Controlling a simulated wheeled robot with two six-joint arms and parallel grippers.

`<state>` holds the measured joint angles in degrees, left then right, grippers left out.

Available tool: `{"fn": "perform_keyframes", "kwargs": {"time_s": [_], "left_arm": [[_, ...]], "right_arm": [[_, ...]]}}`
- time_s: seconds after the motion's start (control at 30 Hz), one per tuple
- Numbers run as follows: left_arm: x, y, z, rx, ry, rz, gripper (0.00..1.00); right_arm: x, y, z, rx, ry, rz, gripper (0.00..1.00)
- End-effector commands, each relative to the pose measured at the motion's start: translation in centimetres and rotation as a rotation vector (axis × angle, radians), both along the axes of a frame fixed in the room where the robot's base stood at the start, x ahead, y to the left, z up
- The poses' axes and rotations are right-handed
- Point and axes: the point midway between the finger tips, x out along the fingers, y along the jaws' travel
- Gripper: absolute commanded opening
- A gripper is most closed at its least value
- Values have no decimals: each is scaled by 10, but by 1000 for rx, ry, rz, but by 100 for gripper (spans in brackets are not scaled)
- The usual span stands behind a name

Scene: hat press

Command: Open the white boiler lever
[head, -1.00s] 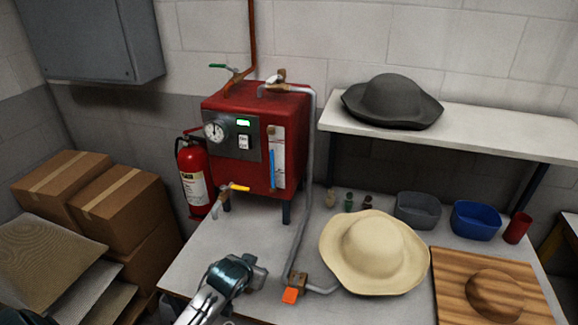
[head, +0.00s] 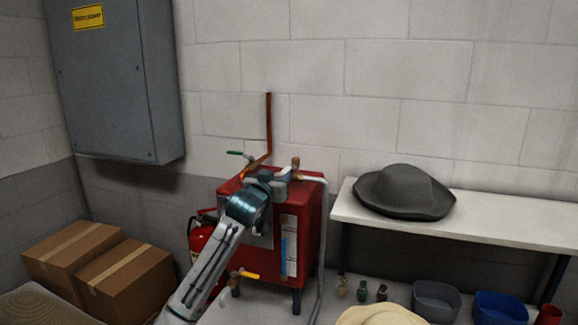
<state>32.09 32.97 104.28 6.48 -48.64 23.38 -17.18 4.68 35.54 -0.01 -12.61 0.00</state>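The red boiler (head: 265,262) stands on the table against the wall. A brass valve (head: 296,163) sits on its top right, where the grey pipe begins. The white lever is hard to make out now, as my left gripper (head: 284,180) is in front of that spot. My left gripper is at the boiler's top front edge, just left of and below the brass valve. I cannot tell whether it touches the lever or whether its fingers are open. My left arm covers the gauge and control panel. My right gripper is not in view.
A green-handled valve (head: 240,154) is on the copper pipe (head: 268,125) at the boiler's top left. A yellow-handled tap (head: 245,275) is low on its front. The grey pipe (head: 321,255) runs down its right side. A dark hat (head: 405,190) lies on the shelf (head: 480,222).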

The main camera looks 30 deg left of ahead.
Motion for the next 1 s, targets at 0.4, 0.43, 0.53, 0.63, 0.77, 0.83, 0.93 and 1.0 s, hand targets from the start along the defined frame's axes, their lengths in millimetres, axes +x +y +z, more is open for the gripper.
{"fn": "perform_keyframes", "kwargs": {"time_s": [0.4, 0.43, 0.53, 0.63, 0.77, 0.83, 0.93, 1.0], "left_arm": [[69, 16, 4, 0, 2, 1, 38], [72, 17, 3, -1, 3, 1, 38], [80, 19, 2, 1, 2, 1, 38], [84, 19, 1, 1, 1, 0, 38], [85, 20, 0, 2, 0, 0, 38], [85, 20, 0, 2, 0, 0, 38], [85, 20, 0, 2, 1, 0, 38], [85, 20, 0, 2, 1, 0, 24]], "right_arm": [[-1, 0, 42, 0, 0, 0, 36], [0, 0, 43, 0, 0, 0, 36], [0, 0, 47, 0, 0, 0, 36], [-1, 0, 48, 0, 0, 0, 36], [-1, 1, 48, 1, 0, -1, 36], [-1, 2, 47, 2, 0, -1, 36], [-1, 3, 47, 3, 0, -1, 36], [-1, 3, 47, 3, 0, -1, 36]]}}
